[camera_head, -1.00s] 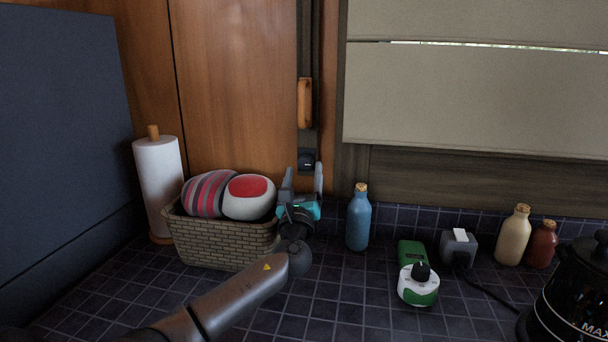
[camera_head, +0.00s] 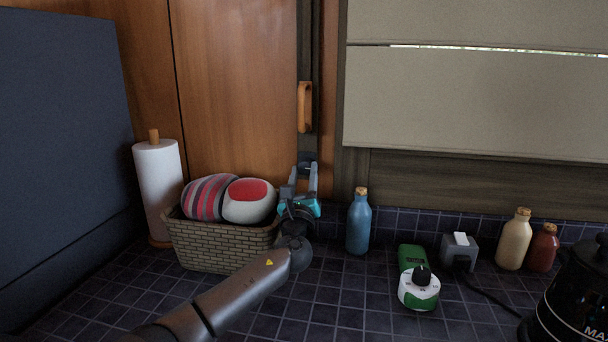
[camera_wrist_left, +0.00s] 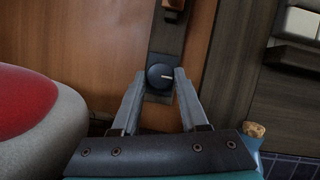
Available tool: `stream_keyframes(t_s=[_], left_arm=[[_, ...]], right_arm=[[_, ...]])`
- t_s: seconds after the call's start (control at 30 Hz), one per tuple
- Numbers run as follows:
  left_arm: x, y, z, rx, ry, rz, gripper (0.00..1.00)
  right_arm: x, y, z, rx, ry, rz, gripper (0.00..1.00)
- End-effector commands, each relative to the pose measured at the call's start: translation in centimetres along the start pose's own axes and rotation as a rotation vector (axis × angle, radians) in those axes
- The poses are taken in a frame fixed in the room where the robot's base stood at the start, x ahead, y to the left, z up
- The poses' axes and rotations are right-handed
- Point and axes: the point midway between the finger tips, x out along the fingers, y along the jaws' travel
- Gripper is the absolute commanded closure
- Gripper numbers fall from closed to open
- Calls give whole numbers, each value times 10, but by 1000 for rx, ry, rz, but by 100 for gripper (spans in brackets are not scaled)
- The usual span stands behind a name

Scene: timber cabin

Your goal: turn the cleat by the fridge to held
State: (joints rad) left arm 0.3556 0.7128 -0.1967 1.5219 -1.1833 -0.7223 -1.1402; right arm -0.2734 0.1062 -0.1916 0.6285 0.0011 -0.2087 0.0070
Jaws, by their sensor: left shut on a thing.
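The cleat (camera_head: 307,158) is a dark round knob on a dark plate, low on the dark upright strip right of the wooden panel. In the left wrist view the cleat (camera_wrist_left: 158,76) has a pale line pointing right. My left gripper (camera_head: 304,170) reaches up to it from below. In the left wrist view the fingers of my left gripper (camera_wrist_left: 160,80) stand on both sides of the knob and are shut on it. The fridge (camera_head: 65,140) is the large dark panel at the far left. My right gripper is not in view.
A woven basket (camera_head: 220,245) with striped and red-white round items stands left of my gripper. A paper towel roll (camera_head: 160,190) is behind it. A blue bottle (camera_head: 358,225) stands just right. A wooden handle (camera_head: 305,106) is above the cleat.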

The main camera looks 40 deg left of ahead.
Motion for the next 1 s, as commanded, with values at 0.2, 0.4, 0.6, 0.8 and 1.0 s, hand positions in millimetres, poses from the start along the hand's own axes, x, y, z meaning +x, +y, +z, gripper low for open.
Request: stream_keyframes(t_s=[0.2, 0.4, 0.6, 0.8, 1.0], left_arm=[[0, 0, 0, 0, 0, 0, 98], [0, 0, 0, 0, 0, 1, 100], [0, 0, 0, -29, 1, 13, 100], [0, -2, -1, -119, 2, 49, 100], [0, -4, 0, -274, 2, 114, 100]], right_arm=[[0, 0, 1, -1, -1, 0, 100], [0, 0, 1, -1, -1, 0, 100], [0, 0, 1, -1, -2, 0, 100], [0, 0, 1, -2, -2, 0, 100], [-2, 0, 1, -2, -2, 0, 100]])
